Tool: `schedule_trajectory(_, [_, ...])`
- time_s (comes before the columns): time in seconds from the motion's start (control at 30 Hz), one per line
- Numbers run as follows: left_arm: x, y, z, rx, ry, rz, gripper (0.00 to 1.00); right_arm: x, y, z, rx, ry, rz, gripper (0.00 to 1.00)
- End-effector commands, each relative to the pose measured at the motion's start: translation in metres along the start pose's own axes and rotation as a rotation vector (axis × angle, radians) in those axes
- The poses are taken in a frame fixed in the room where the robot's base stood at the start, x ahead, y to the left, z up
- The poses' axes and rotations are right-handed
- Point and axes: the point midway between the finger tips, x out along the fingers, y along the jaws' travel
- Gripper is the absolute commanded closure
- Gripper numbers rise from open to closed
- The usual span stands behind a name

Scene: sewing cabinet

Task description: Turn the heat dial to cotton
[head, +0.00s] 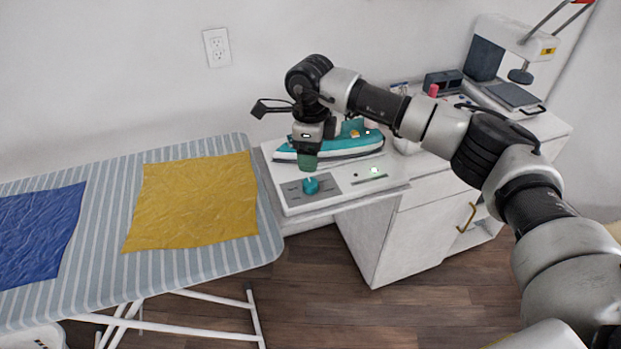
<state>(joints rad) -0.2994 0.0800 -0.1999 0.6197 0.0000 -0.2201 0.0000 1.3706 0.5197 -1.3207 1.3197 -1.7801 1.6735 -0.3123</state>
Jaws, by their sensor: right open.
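The teal heat dial (310,186) sits on a grey panel (293,194) at the front left of the white iron station (356,194). A white mark shows on the dial; its setting labels are too small to read. My right gripper (308,162) points down just above and behind the dial, open and apart from it. A teal iron (352,145) lies on the station behind, partly hidden by my right gripper. A small green light (375,170) shows on the station to the right of the dial. My left gripper is not in view.
A striped ironing board (199,264) with a yellow cloth (193,203) and a blue cloth (36,234) stands at the left. A white cabinet (388,235) is below the station. A white press (510,62) stands at the back right.

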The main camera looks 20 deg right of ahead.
Motion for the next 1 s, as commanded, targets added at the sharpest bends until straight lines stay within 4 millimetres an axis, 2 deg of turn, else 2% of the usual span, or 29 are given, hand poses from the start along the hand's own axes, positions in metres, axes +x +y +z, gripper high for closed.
schedule_trajectory(0.2, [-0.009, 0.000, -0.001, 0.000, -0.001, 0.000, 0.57, 0.043, 0.001, 0.000, 0.000, 0.001, 0.004, 0.36])
schedule_trajectory(0.4, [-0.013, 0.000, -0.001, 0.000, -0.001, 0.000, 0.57, 0.072, 0.001, 0.001, 0.000, -0.002, 0.003, 0.36])
schedule_trajectory(0.6, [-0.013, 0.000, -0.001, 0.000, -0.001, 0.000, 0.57, 0.083, 0.001, 0.001, -0.002, -0.004, 0.002, 0.36])
schedule_trajectory(0.83, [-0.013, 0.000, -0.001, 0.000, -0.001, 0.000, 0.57, 0.084, 0.001, 0.001, -0.002, -0.004, 0.002, 0.36])
schedule_trajectory(1.0, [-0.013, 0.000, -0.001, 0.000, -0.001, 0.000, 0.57, 0.084, 0.001, 0.001, -0.001, -0.004, 0.002, 0.60])
